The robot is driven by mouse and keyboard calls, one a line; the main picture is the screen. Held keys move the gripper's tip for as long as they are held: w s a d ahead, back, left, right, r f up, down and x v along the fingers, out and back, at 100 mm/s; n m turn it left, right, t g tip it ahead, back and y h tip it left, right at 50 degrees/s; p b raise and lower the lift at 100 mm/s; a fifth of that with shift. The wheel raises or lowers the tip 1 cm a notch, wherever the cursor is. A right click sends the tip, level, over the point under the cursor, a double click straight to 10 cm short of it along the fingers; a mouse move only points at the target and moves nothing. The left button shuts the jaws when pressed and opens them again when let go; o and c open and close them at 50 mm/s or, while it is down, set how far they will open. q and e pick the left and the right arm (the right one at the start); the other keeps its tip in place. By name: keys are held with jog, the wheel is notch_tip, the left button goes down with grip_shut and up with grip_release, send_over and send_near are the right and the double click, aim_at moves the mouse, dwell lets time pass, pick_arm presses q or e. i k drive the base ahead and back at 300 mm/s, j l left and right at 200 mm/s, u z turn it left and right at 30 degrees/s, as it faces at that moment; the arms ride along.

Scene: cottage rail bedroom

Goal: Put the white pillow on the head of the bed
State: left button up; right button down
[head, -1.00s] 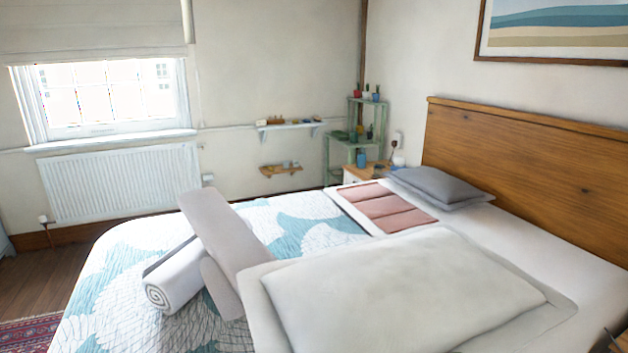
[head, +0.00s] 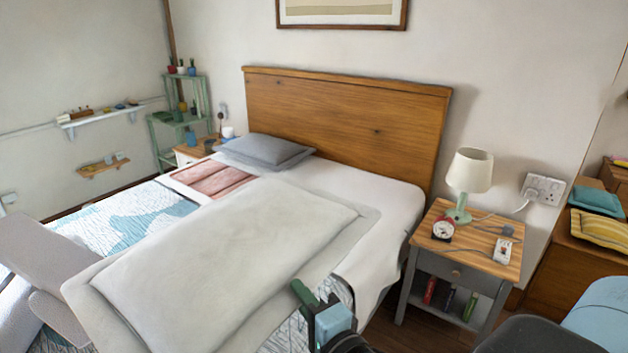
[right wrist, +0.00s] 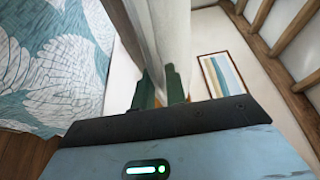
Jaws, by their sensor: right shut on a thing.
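The large white pillow (head: 215,255) with a flat border fills the middle of the head view, slanting over the bed. My right gripper (head: 312,300) is at its near right border. In the right wrist view, its two dark green fingers (right wrist: 160,88) are shut on the pillow's edge, and the white cloth (right wrist: 163,40) extends away between them. The head of the bed has a wooden headboard (head: 350,115) and a bare white sheet (head: 365,186) in front of it. Whether the pillow touches the bed is hard to tell. My left gripper is not in view.
A grey pillow stack (head: 265,150) lies by the headboard's left part, with a folded pink cloth (head: 210,177) beside it. A grey cushion (head: 40,260) lies at the left. A nightstand (head: 465,245) with a lamp (head: 468,172) and red clock stands right of the bed.

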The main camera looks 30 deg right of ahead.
aim_at(349, 194)
jog(key=i+l, duration=0.15)
jog(key=l, duration=0.25)
jog(key=i+l, duration=0.15)
jog(key=l, duration=0.25)
jog(key=i+l, duration=0.1)
jog(key=l, duration=0.3)
jog(key=i+l, duration=0.15)
jog(key=l, duration=0.3)
jog(key=i+l, duration=0.15)
jog(key=l, duration=0.25)
jog(key=i+l, duration=0.15)
jog(key=l, duration=0.25)
jog(key=i+l+u, duration=0.1)
jog(key=l, duration=0.3)
